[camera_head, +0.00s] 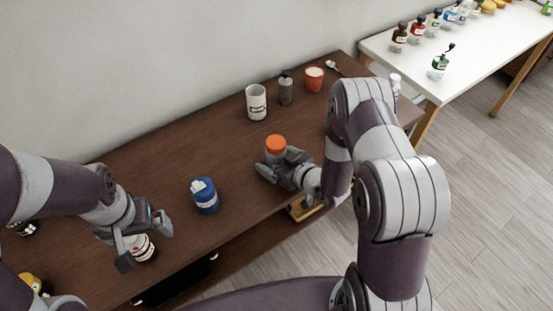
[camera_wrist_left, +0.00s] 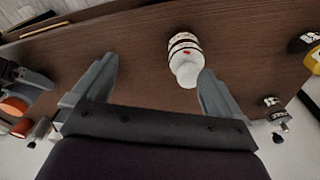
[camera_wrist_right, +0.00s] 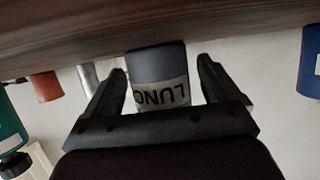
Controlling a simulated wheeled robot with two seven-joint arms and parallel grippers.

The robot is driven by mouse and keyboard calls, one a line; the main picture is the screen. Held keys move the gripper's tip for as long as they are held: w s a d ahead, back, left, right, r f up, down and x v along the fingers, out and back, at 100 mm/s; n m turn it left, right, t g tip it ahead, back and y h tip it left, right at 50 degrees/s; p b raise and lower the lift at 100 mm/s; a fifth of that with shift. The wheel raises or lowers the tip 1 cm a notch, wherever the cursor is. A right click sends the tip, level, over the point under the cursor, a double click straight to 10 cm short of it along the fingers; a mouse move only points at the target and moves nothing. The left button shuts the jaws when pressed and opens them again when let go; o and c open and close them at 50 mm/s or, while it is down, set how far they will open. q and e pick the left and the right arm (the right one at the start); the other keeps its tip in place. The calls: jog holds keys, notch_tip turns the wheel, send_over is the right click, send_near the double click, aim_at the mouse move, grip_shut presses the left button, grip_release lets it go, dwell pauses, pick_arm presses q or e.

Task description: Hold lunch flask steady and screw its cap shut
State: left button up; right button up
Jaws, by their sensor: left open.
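The grey lunch flask (camera_head: 274,158) stands upright on the brown table with its orange cap (camera_head: 276,143) on top; I cannot tell how tightly it sits. In the right wrist view the flask (camera_wrist_right: 158,66) shows upside down, its "LUNC" lettering between my right gripper's fingers (camera_wrist_right: 160,75), with a gap visible beside it. My right gripper (camera_head: 275,168) is open around the flask's side. My left gripper (camera_head: 143,240) is open and empty at the lower left, over a white-topped labelled bottle (camera_head: 143,250). That bottle (camera_wrist_left: 183,58) shows near the right finger in the left wrist view.
A blue jar (camera_head: 205,197) stands between my grippers. A white mug (camera_head: 256,101), grey bottle (camera_head: 285,90) and orange cup (camera_head: 314,79) stand behind the flask. A white table (camera_head: 470,60) with several small bottles is at the back right. The table behind the blue jar is clear.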

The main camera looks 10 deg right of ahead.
jog(key=shift+r, duration=0.1)
jog(key=shift+s+d+r, duration=0.1)
jog(key=shift+s+r, duration=0.05)
jog(key=v, duration=1.1)
jog(key=shift+s+d+p, duration=0.2)
jog(key=shift+s+p, duration=0.1)
jog(key=shift+w, duration=0.1)
jog(key=s+r+m+g+h, duration=0.5)
jog(key=s+r+g+h, duration=0.1)
jog(key=s+r+g, duration=0.2)
jog(key=s+a+g, duration=0.1)
jog(key=g, duration=0.1)
jog(key=shift+s+r+g, duration=0.2)
jog(key=shift+s+g, duration=0.05)
jog(key=shift+g, duration=0.05)
